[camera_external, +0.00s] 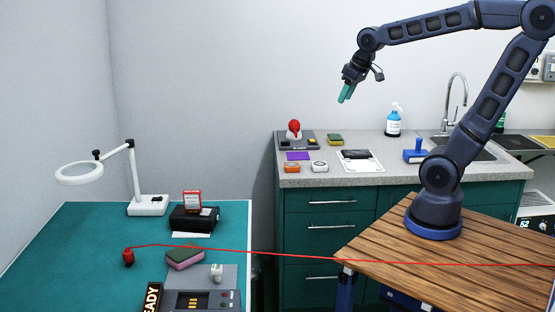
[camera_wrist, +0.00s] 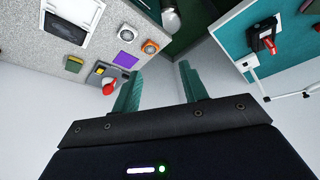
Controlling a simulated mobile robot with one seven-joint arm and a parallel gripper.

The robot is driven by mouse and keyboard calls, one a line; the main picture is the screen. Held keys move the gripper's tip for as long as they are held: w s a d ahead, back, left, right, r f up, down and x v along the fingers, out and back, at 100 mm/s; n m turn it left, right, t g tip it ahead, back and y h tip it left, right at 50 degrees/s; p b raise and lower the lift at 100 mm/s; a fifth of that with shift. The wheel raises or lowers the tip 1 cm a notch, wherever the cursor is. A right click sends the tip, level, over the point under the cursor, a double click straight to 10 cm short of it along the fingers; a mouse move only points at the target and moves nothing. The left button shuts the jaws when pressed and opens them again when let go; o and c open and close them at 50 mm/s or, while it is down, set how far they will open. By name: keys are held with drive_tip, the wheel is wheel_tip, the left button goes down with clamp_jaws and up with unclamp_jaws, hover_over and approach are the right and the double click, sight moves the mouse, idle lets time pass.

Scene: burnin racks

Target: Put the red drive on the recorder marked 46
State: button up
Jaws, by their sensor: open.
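A small red upright block with a pale face (camera_external: 192,198), possibly the red drive, stands on a black box (camera_external: 190,220) on the teal table. Both also show in the wrist view, the red block (camera_wrist: 268,43) on the black box (camera_wrist: 259,30). I cannot read a number on this box, and no mark 46 is legible on anything in view. My gripper (camera_external: 345,94) is high in the air in front of the wall, above the grey counter and far from the red block. In the wrist view, its teal fingers (camera_wrist: 160,83) are apart with nothing between them.
A magnifier lamp (camera_external: 148,205), a sponge (camera_external: 185,258) and a grey device (camera_external: 230,276) stand around the box. A red cable (camera_external: 250,252) crosses to the right from a red plug (camera_external: 128,257). The grey counter (camera_external: 340,181) holds several items, including a red-knobbed device (camera_external: 294,131).

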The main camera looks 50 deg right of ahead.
drive_tip(key=s+d+f+m, duration=0.2)
drive_tip(key=s+d, duration=0.4)
drive_tip(key=s, duration=0.5)
drive_tip(key=shift+f+h, duration=0.2)
drive_tip(key=shift+h, duration=0.1)
